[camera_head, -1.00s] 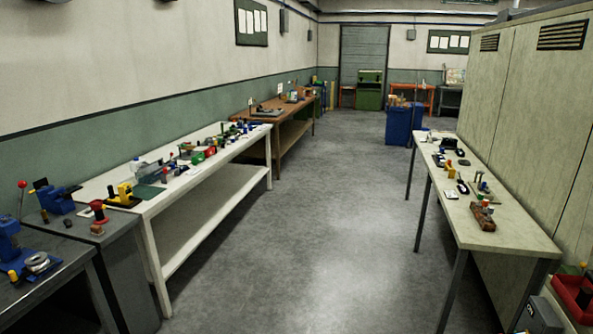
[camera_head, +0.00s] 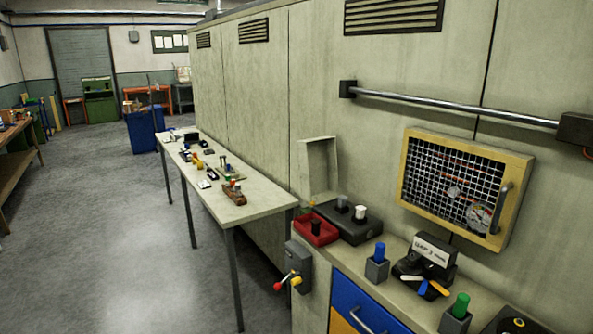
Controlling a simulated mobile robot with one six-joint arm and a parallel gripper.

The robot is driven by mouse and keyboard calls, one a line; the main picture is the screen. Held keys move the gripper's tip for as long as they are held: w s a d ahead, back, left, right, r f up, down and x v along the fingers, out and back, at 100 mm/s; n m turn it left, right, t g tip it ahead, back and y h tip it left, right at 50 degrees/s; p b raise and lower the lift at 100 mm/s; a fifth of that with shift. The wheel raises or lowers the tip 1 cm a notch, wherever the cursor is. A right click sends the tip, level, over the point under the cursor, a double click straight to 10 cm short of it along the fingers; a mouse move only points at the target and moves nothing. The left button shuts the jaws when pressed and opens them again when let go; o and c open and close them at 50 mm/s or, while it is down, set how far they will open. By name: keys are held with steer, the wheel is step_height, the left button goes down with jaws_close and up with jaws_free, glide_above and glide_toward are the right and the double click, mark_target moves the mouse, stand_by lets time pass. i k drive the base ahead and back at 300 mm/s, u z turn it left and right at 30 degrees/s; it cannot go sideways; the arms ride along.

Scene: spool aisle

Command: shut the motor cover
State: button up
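No part is plainly marked as the motor cover. A pale, shallow, lid-like panel (camera_head: 320,166) stands upright against the cabinet wall, behind the red tray on the bench; I cannot tell if it is hinged to anything. A yellow-framed wire mesh door (camera_head: 455,188) with a grey handle (camera_head: 502,207) is on the wall at the right, with gauges behind the mesh; it looks closed. My gripper is not in view.
The bench (camera_head: 345,262) carries a red tray (camera_head: 316,232), a dark box with knobs (camera_head: 349,220), and blue and green handles. A lever box (camera_head: 298,262) juts from its left end. A long table (camera_head: 240,209) stands left of it. The floor (camera_head: 110,220) at left is clear.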

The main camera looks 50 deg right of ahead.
mark_target(317, 157)
steer(key=u, duration=0.05)
steer(key=i, duration=3.3)
steer(key=z, duration=4.05)
steer(key=i, duration=0.1)
steer(key=u, duration=2.45)
